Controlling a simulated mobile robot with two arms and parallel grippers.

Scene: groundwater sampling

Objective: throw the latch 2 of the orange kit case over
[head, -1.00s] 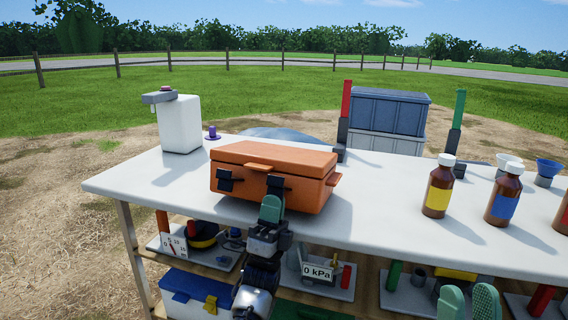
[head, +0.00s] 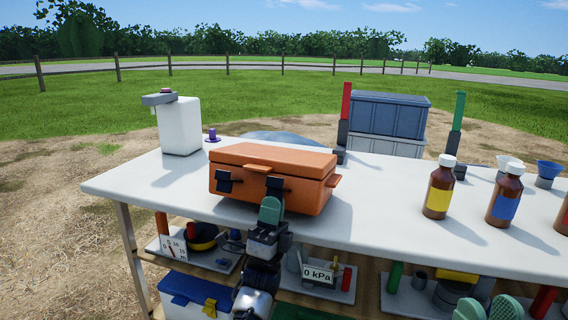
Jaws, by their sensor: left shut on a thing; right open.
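The orange kit case (head: 290,198) stands closed on the white table, its front towards me. Two black latches are on its front: one at the left (head: 224,181) and one at the right (head: 273,186). I cannot tell which is latch 2. My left gripper (head: 271,209), with green fingers, is shut at the right latch, its fingertips just below and over the lower part of it. My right gripper (head: 489,309) is open and empty at the bottom edge, in front of the table; only its green fingertips show.
A white dispenser (head: 179,125) and a small purple item (head: 212,135) stand left on the table (head: 130,182). Brown bottles with yellow (head: 439,190) and blue (head: 504,199) labels stand at right. Gauges and a blue-lidded box (head: 193,290) are below.

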